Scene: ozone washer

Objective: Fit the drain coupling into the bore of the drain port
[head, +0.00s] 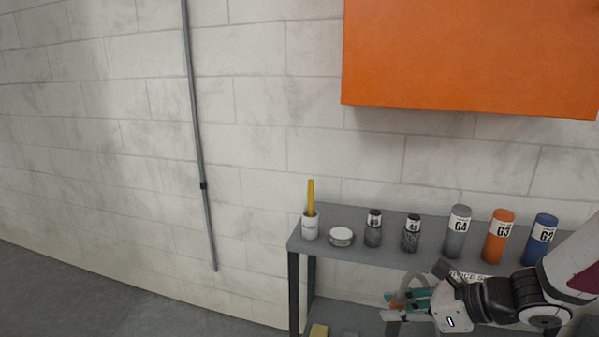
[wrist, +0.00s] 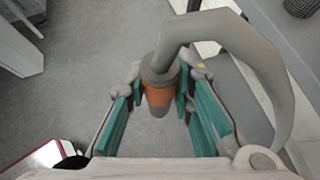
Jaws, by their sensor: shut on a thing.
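The drain coupling (wrist: 158,96) is a grey tapered piece with an orange band, on the end of a curved grey hose (wrist: 262,62). It sits between the teal-padded fingers of my gripper (wrist: 164,104), which is shut on it. Its narrow end points toward the bottom of the wrist view. In the head view my gripper (head: 408,301) is at the lower right, in front of the shelf unit, with a pale curve of the hose beside its fingers. I cannot make out the drain port or its bore in either view.
A grey shelf (head: 350,256) holds a white cup with a yellow stick (head: 310,226), a round tin (head: 341,237), small dark jars and grey, orange (head: 497,240) and blue bottles. An orange cabinet (head: 470,55) hangs above. The floor at left (head: 90,300) is clear.

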